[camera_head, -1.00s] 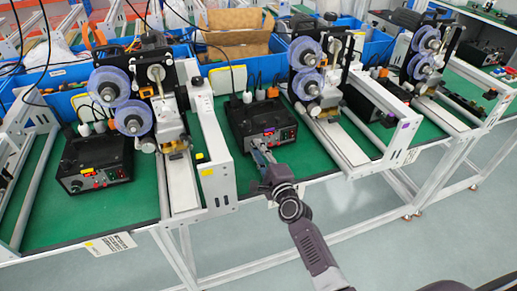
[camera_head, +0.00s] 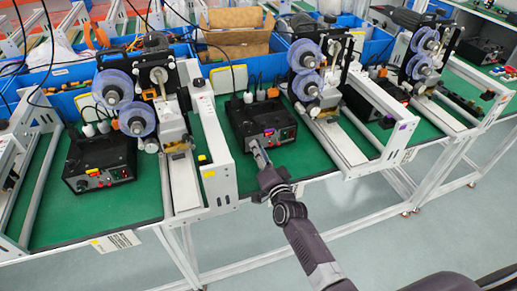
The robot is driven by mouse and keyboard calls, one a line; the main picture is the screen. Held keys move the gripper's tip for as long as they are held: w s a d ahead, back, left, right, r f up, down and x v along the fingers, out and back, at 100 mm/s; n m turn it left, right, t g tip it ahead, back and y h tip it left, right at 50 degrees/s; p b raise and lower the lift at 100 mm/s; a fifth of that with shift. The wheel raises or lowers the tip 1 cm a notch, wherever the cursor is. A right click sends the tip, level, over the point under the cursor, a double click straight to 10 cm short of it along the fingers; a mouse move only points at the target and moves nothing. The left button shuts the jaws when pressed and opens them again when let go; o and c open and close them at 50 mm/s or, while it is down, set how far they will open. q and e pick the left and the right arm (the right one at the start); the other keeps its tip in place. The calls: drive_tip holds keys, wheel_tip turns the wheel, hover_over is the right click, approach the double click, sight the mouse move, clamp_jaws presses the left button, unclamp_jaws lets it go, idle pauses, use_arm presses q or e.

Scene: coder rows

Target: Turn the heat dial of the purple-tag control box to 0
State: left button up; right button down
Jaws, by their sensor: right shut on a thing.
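Three black control boxes stand on green bench tops: a left box (camera_head: 100,162), a middle box (camera_head: 262,118) and a right box (camera_head: 384,108). My right gripper (camera_head: 257,147) reaches up from the front edge to the lower left of the middle box's front panel. Its fingers are shut on what appears to be a dial there. The fingers hide the dial, so its setting cannot be read. My left gripper is out of view.
Machines with blue-purple reels (camera_head: 137,119) stand between the boxes. White rails (camera_head: 215,165) flank the middle box, and a purple tag (camera_head: 404,127) sits on the right rail. Blue bins (camera_head: 60,102) line the back. Free floor lies in front.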

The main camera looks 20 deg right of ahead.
drive_tip(key=shift+f+n, duration=0.1)
drive_tip(key=shift+n, duration=0.9)
drive_tip(key=c, duration=1.7)
unclamp_jaws()
drive_tip(key=shift+s, duration=0.1)
drive_tip(key=s, duration=1.2)
drive_tip(key=shift+d+r, duration=0.1)
drive_tip(key=shift+r, duration=0.2)
